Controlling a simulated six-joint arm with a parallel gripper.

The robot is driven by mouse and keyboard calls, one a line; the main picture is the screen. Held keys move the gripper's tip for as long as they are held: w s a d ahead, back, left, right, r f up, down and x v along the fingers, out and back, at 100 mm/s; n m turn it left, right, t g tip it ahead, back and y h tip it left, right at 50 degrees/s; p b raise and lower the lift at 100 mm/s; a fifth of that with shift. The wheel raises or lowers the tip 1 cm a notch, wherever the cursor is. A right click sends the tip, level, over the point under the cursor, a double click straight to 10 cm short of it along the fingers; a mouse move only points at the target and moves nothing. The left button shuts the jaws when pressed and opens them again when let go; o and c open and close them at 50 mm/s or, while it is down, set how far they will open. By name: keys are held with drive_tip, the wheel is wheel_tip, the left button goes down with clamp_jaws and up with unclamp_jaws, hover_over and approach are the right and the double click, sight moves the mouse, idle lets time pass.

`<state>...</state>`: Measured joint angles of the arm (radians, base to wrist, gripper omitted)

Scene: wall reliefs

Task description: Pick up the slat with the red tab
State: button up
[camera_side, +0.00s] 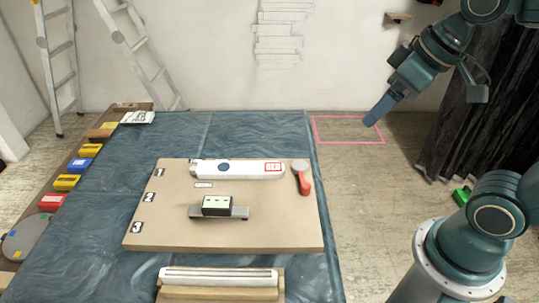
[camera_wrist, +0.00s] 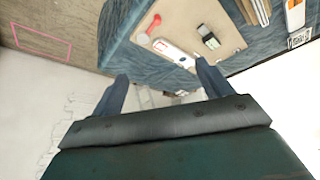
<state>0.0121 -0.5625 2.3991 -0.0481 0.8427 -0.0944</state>
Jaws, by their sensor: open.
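A white slat (camera_side: 235,169) with a round dark-blue spot and a red tab (camera_side: 273,167) near its right end lies on a tan board. In the wrist view the white slat (camera_wrist: 180,55) appears beyond my fingers. A grey slat (camera_side: 236,212) lies nearer the camera, with a black block with a pale top (camera_side: 217,205) resting on it. My gripper (camera_side: 372,122) is open and empty, up and to the right of the board, well apart from the slats. In the wrist view its two fingers (camera_wrist: 161,84) are spread wide.
The tan board (camera_side: 160,225) lies on a blue sheet (camera_side: 245,135). A red-handled tool (camera_side: 304,182) lies close to the white slat's right end. A pink outline (camera_side: 348,143) marks bare floor. A white-topped rail (camera_side: 220,277) lies in front. Coloured boxes (camera_side: 67,182) line the left.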

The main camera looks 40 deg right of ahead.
drive_tip(key=w+a+f+n, duration=0.1)
drive_tip(key=w+n, duration=0.1)
drive_tip(key=w, duration=0.7)
drive_tip(key=n+g+y, duration=0.2)
drive_tip(key=n+y, duration=0.1)
drive_tip(key=n, duration=0.3)
hover_over(241, 167)
drive_tip(key=s+d, duration=0.2)
drive_tip(key=f, duration=2.4)
drive_tip(key=shift+s, duration=0.2)
drive_tip(key=shift+w+a+f, duration=0.15)
drive_tip(key=shift+w+f, duration=0.05)
drive_tip(key=shift+f, duration=0.3)
drive_tip(key=shift+x, duration=2.6)
drive_tip(key=shift+w, duration=0.1)
drive_tip(key=shift+r, duration=0.1)
